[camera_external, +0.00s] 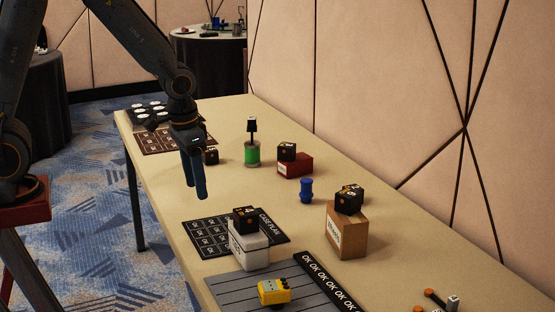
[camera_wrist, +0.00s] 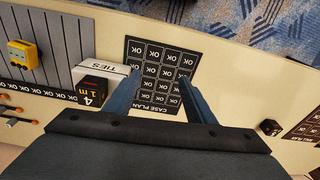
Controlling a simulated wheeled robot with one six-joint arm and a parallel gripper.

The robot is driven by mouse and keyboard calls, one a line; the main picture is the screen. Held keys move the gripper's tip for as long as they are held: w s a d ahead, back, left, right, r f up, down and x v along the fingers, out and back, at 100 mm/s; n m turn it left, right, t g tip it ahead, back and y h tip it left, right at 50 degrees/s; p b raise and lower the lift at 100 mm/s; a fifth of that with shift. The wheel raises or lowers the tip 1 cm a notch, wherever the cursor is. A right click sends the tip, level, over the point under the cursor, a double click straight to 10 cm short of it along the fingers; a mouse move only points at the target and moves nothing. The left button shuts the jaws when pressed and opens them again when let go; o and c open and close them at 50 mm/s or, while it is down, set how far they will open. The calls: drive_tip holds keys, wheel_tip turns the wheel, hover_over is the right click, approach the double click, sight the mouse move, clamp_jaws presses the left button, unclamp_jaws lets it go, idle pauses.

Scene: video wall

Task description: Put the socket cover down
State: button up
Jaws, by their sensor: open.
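My gripper (camera_external: 196,178) hangs above the table, fingers pointing down. In the wrist view its two fingers (camera_wrist: 152,95) are apart with nothing between them. The black CASE PLAN mat (camera_external: 206,236) lies on the table; it shows beyond and between the fingers in the wrist view (camera_wrist: 146,72). I cannot tell for sure which thing is the socket cover. A yellow block (camera_external: 273,291) sits on the grey slatted mat (camera_external: 235,284); it also shows at the left of the wrist view (camera_wrist: 23,53).
A white TIES box (camera_external: 247,248) bears a black box (camera_external: 245,220) at the mat's edge. Beyond are a green spool (camera_external: 252,154), a red box (camera_external: 296,165), a blue spool (camera_external: 306,191) and a cardboard box (camera_external: 347,234). A small black cube (camera_external: 211,156) stands near the gripper.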

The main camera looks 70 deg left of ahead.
drive_tip(key=s+d+f+m+g, duration=0.1)
drive_tip(key=s, duration=1.1)
drive_tip(key=shift+s+d, duration=0.35)
drive_tip(key=shift+d, duration=0.05)
